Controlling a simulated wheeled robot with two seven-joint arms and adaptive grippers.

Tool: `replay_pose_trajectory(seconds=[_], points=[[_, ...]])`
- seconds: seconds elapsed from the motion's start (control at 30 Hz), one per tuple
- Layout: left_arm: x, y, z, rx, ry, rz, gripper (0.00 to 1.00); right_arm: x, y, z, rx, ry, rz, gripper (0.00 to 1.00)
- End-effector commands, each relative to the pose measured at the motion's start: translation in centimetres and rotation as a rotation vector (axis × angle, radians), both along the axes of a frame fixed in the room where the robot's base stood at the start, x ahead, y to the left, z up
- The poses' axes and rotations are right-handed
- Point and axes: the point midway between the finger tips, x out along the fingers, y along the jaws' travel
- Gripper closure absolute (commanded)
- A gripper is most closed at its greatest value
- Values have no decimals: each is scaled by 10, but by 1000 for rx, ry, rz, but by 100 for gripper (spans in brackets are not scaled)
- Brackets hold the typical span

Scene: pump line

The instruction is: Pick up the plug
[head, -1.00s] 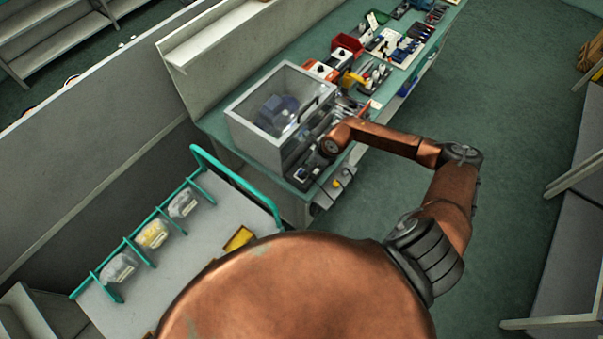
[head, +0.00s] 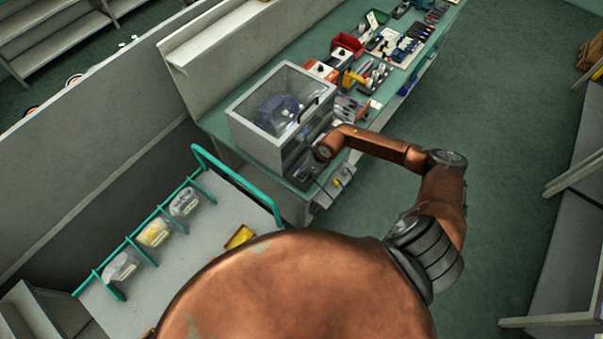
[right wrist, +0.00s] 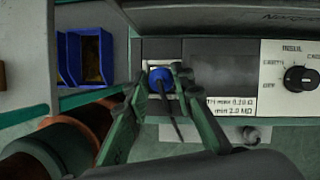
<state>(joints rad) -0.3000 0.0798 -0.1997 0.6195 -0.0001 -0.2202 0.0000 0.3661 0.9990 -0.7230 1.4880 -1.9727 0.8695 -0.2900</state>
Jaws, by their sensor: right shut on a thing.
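The plug (right wrist: 160,77) is a blue, rounded piece with a dark cable trailing from it in the right wrist view. My right gripper (right wrist: 162,88) is shut on it, with a green finger on either side. The plug is in front of a pale square recess in the dark front panel; I cannot tell whether it is seated there or held just clear. In the head view my right arm reaches to the front of the clear-topped test box (head: 240,120), and its wrist hides the plug. My left gripper is not in view.
In the right wrist view a label and a rotary knob (right wrist: 298,78) are right of the plug, and blue bins (right wrist: 97,55) are at left. In the head view a red bin (head: 347,43) and tools crowd the bench behind; a cart (head: 210,230) stands at lower left.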

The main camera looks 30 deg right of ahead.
Motion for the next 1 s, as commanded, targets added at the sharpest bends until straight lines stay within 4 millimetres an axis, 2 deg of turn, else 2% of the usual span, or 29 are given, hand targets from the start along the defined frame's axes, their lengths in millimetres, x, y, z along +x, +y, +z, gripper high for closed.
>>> replay_pose_trajectory(seconds=[0.2,0.47,0.63,0.77,1.0], points=[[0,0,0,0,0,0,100,0,0,0,0,0,0,100],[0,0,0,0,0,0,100,0,0,1,1,-1,0,100],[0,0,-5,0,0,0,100,1,0,10,0,-2,1,100],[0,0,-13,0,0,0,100,2,0,28,-2,-5,3,100],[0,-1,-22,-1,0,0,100,-41,-3,78,-5,-2,4,100]])
